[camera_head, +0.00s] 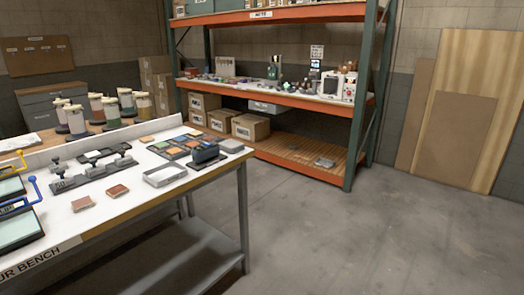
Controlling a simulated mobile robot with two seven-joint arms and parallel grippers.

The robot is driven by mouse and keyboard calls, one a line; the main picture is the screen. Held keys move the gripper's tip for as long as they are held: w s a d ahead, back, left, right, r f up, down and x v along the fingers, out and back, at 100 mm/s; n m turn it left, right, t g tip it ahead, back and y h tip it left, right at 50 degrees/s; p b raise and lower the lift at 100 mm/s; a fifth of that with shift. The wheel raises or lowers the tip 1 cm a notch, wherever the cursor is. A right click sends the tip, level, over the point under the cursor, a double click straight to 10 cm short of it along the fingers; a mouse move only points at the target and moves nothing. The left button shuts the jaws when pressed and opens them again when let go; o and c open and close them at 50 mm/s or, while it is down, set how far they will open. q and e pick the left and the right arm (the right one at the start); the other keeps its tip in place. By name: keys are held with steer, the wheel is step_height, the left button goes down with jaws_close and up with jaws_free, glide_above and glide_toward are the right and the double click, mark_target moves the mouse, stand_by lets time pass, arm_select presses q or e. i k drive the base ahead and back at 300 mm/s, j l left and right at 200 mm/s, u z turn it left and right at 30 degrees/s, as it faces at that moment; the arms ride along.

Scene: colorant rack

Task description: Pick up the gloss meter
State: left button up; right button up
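A small dark boxy device (206,154), which may be the gloss meter, sits on the white top of the bench (132,179) near its right end. It is too small to identify surely. It stands just behind a grey open frame or shallow tray (165,175) and beside a set of coloured panels (172,150). Neither of my grippers shows in the head view.
A grey fixture (93,177) and two reddish-brown tiles (117,191) lie on the bench. A white round item (231,146) sits at its right corner. An orange-and-green rack (359,95) with loaded shelves stands behind. The grey floor (370,235) at right is clear.

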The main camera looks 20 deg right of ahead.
mark_target(202, 153)
steer(key=z, duration=0.3)
steer(key=i+l, duration=0.2)
steer(key=i, duration=0.2)
steer(key=i+l, duration=0.2)
steer(key=i, duration=0.25)
steer(key=i+l, duration=0.2)
steer(key=i, duration=0.2)
steer(key=j+u, duration=0.05)
